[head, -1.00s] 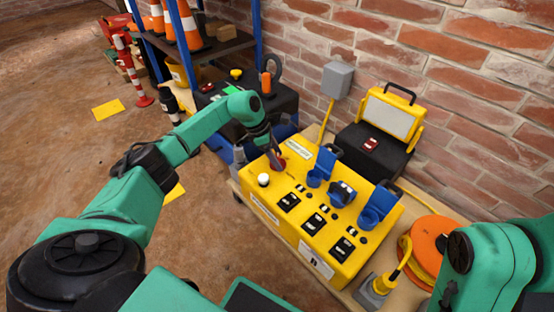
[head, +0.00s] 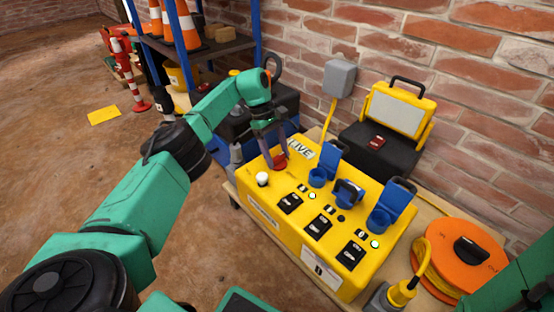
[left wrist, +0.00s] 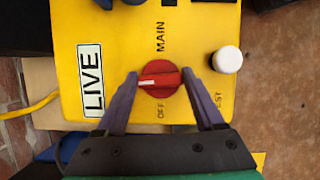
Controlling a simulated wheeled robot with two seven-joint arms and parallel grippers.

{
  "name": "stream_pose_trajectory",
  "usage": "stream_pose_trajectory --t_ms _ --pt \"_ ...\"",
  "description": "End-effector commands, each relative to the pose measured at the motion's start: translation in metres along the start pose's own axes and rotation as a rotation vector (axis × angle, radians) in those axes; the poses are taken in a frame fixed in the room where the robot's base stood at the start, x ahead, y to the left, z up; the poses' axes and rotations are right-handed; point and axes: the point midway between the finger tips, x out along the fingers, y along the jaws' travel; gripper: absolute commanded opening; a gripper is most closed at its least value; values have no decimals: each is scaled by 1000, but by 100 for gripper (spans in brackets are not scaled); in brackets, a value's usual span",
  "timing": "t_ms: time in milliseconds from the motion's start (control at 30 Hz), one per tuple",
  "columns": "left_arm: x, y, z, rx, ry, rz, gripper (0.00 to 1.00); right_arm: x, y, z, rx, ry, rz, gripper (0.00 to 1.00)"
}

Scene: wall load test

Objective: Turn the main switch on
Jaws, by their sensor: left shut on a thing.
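The main switch is a red round knob (left wrist: 160,78) on the yellow power box (head: 262,222). A white line on the knob points left in the left wrist view, with "MAIN" printed above the knob and "OFF" below. My left gripper (head: 279,158) reaches down at the knob near the box's far left corner. In the left wrist view the left gripper's fingers (left wrist: 160,75) stand on both sides of the knob, shut on it. A label (left wrist: 90,80) reading "LIVE" lies beside it. My right gripper is out of view.
A white button (head: 263,179) sits near the knob. Blue sockets (head: 318,176), some with raised lids, and black breakers (head: 290,203) fill the box top. A black case with a yellow-framed panel (head: 395,108) stands behind, and an orange cable reel (head: 485,262) lies at right.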

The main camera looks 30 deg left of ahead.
Motion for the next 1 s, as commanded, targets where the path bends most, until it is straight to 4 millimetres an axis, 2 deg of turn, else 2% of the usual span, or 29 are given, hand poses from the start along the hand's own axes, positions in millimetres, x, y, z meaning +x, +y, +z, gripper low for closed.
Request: stream_pose_trajectory --t_ms 200,700,733,800,1000 --pt "1 0 -2 64 4 -27 14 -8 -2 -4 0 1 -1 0" --pt "0 0 -1 87 5 -37 14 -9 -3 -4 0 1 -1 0" --pt "0 0 -1 87 5 -37 74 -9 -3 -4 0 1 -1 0" --pt "0 0 -1 86 4 -37 100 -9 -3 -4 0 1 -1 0" --pt "0 0 -1 86 3 -36 100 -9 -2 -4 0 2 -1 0"
